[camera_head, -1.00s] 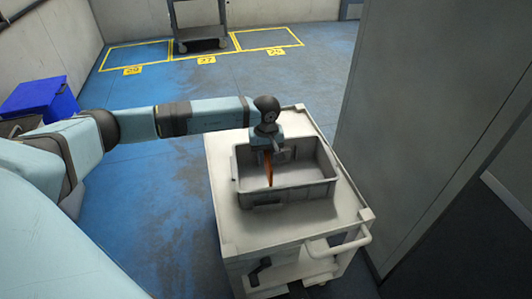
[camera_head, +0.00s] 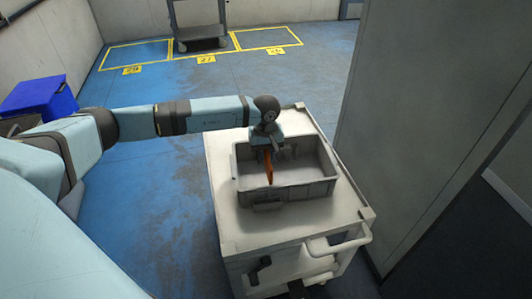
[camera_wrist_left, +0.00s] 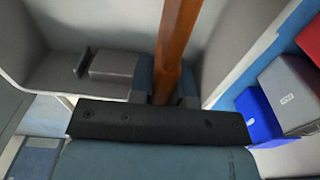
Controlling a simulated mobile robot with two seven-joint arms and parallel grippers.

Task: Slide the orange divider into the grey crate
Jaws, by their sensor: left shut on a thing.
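The grey crate (camera_head: 308,190) sits on top of a white cart. The orange divider (camera_head: 268,167) stands on edge inside the crate's outline, toward its left part. It also shows in the left wrist view as an orange-brown strip (camera_wrist_left: 176,40) running up from the gripper. My left gripper (camera_head: 266,150) is over the crate's back left part and is shut on the divider. In the left wrist view the gripper's fingers (camera_wrist_left: 166,85) are on either side of the divider. The divider's lower edge is not clear, so I cannot tell whether it touches the crate floor. My right gripper is not in view.
The white cart (camera_head: 235,232) has a handle at its front right. A tall grey panel (camera_head: 430,110) stands close on the right. A blue bin (camera_head: 42,96) is at the far left, and a dark trolley (camera_head: 200,28) stands at the back. Blue floor lies open behind.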

